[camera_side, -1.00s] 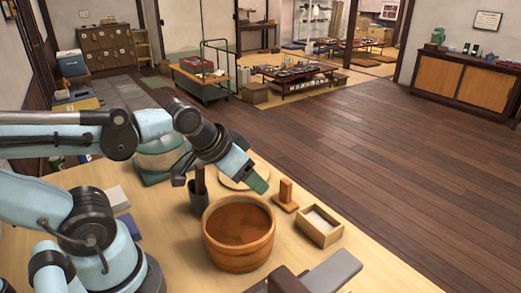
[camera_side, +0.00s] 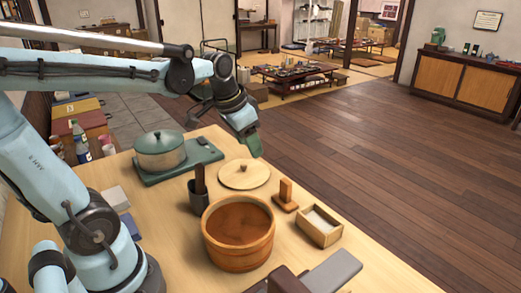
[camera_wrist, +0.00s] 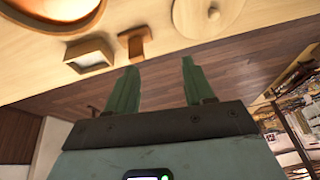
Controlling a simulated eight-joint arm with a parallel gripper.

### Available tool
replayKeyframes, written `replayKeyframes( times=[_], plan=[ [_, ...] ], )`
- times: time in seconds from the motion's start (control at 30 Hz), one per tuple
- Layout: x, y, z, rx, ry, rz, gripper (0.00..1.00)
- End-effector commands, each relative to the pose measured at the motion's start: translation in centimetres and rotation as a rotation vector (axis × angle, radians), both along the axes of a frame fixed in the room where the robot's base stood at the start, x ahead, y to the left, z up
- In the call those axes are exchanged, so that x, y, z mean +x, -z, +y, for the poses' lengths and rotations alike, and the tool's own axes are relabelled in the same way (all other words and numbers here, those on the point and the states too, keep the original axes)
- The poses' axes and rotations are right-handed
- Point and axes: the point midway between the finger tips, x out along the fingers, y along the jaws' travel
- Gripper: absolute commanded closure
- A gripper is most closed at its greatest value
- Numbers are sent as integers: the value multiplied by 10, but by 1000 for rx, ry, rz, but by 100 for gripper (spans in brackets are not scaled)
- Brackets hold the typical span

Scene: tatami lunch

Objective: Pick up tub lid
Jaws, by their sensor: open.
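The tub lid (camera_side: 242,176) is a round pale wooden disc with a small brown knob. It lies flat on the table behind the wooden tub (camera_side: 238,236), and its edge shows at the top of the wrist view (camera_wrist: 205,20). My gripper (camera_side: 252,146) is above and behind the lid in the side view, apart from it. In the wrist view my gripper's two green fingers (camera_wrist: 158,82) are spread with nothing between them. The tub stands open and looks reddish brown inside.
A green lidded pot (camera_side: 160,153) stands on a green board at the back left. A dark cup (camera_side: 198,200) holding a brown handle is left of the lid. A brown wooden stand (camera_side: 285,198) and a small box (camera_side: 320,227) are to the right. A grey slab (camera_side: 333,270) lies in front.

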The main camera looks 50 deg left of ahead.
Motion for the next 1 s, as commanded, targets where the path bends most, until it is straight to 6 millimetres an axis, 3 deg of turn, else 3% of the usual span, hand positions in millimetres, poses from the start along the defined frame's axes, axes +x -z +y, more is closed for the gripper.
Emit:
replayKeyframes(
  times=[0.3,0.5,0.73,1.0],
  plan=[
    [34,8,86,-17,64,181,48],
    [40,19,121,-43,105,245,48],
    [42,32,131,-53,119,262,48],
    [47,73,129,-52,119,261,48]
  ],
)
